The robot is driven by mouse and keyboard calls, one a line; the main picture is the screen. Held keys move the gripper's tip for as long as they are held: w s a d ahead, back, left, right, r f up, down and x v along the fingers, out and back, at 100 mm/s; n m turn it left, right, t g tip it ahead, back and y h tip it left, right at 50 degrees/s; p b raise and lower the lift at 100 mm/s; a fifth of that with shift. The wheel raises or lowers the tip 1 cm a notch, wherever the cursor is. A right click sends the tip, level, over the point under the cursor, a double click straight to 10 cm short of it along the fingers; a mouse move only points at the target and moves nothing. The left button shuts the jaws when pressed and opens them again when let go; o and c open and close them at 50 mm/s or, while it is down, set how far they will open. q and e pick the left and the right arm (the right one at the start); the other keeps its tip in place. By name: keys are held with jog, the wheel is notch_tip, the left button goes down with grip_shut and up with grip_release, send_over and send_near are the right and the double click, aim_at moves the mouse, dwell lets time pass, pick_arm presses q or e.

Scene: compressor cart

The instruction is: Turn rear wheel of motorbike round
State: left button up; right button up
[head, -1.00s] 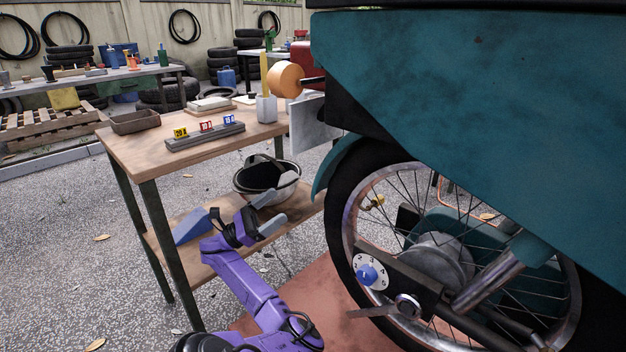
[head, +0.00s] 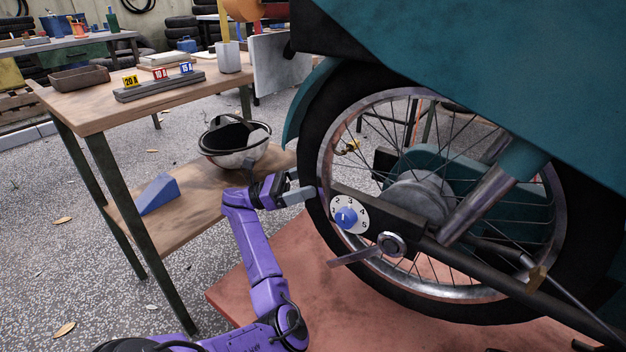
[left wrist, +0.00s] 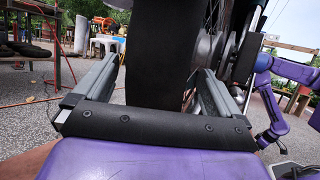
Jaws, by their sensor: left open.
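The motorbike's rear wheel (head: 325,130) stands at the right of the head view, with a black tyre, silver rim and thin spokes. A dark arm with a white numbered dial and blue knob (head: 346,217) lies across its lower left side. My left gripper (head: 300,193) is at the tyre's left edge. In the left wrist view my open left gripper (left wrist: 161,72) has one finger on each side of the tyre (left wrist: 160,60). I cannot tell whether either finger touches it.
A teal body panel (head: 480,70) overhangs the wheel. A wooden bench (head: 90,105) at the left holds a fuse strip (head: 160,86). Its lower shelf holds a bowl-shaped helmet (head: 235,145) and blue wedge (head: 157,193), near my left arm. Open grey floor lies left.

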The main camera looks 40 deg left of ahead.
aim_at(314, 156)
pick_arm(q)
jog(key=shift+x, duration=1.25)
jog(key=c, duration=1.4)
jog(key=shift+a+r+m+b, duration=0.15)
jog(key=shift+r+m+b, duration=0.15)
jog(key=shift+b, duration=0.2)
jog(key=shift+m+g+y, duration=0.7)
jog(key=shift+g, duration=0.2)
notch_tip(314, 156, up, 4)
jog(key=shift+r+b, duration=0.2)
jog(key=shift+b, duration=0.65)
jog(key=shift+r, duration=0.5)
jog(key=o, duration=1.4)
pick_arm(e)
jog(key=s+f+n+g, duration=0.1)
jog(key=s+f+n+g+y, duration=0.1)
jog(key=s, duration=0.1)
jog(key=shift+a+f+g, duration=0.1)
jog(key=shift+f+g, duration=0.05)
jog(key=shift+g, duration=0.15)
